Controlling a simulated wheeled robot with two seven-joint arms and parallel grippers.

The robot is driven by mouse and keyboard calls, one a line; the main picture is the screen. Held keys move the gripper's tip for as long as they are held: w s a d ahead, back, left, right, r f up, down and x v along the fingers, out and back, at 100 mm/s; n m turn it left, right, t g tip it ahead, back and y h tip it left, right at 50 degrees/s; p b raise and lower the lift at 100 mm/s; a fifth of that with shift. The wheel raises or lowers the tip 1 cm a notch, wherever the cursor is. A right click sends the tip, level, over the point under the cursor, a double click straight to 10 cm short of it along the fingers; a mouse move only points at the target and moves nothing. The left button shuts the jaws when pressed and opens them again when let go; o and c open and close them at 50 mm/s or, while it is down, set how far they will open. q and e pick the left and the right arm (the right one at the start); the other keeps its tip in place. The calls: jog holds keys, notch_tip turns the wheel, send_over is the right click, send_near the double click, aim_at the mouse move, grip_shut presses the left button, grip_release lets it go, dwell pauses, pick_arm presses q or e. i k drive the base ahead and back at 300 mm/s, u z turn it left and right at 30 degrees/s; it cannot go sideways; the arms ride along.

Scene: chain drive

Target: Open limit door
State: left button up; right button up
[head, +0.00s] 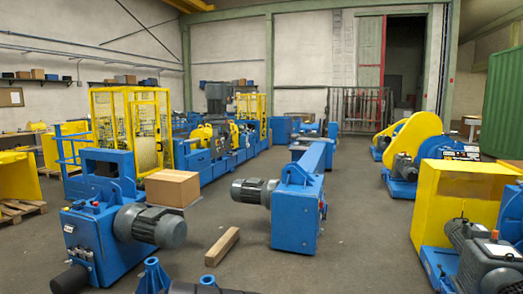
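No part is clearly marked as the limit door, so I cannot tell which one it is. In the head view, a tall dark doorway (404,62) stands open in the back wall at the right, inside a green frame (436,62). A red and green panel (369,52) stands upright at its left side. Yellow mesh guards (108,112) enclose the blue machine at the left; I cannot tell whether any of their panels is a door. Neither of my grippers shows in this view.
A blue gearbox unit (97,240) with a grey motor (150,226) stands at the front left. A cardboard box (173,188) and a wooden beam (222,247) lie near it. A blue beam machine (296,215) stands mid-floor. Free floor (365,215) runs right of it toward the back.

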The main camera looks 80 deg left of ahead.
aim_at(187, 146)
jog(key=u, duration=1.75)
jog(key=i, duration=5.2)
jog(key=u, duration=0.35)
jog(key=i, duration=6.55)
